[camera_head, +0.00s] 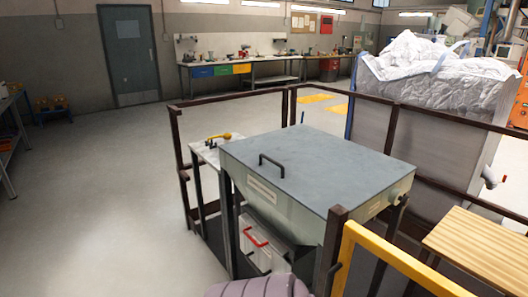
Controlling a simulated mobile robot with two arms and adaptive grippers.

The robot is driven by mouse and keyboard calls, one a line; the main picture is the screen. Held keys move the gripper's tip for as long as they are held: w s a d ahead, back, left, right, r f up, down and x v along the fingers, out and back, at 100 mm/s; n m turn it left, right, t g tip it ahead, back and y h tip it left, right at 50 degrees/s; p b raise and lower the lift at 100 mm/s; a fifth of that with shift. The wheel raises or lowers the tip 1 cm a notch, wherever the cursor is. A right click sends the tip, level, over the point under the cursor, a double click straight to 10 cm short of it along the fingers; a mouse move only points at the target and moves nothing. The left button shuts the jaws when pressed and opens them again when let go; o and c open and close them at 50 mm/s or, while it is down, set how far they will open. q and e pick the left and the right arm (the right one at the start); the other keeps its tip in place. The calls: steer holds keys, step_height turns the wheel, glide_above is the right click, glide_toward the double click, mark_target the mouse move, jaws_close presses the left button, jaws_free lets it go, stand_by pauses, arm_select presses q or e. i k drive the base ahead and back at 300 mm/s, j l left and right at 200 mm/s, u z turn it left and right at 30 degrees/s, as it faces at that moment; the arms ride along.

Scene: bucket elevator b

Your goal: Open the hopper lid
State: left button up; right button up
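The hopper (300,213) is a grey-green metal box on a dark frame in the middle of the view. Its flat grey lid (325,160) lies level over the top and looks shut. A black bar handle (271,164) stands on the lid toward its left side. The inside of the hopper is hidden by the lid. Neither of my grippers is in view, and nothing touches the lid or handle.
Dark railings (228,100) surround the hopper. A yellow rail (400,260) and wooden slatted surface (475,245) stand at the right front. A large white bag (430,75) is behind right. A ribbed purple-grey thing (258,288) shows at the bottom. Open floor (90,200) lies left.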

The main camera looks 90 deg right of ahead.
mark_target(319, 170)
steer(key=z, duration=3.15)
steer(key=i+j, duration=0.05)
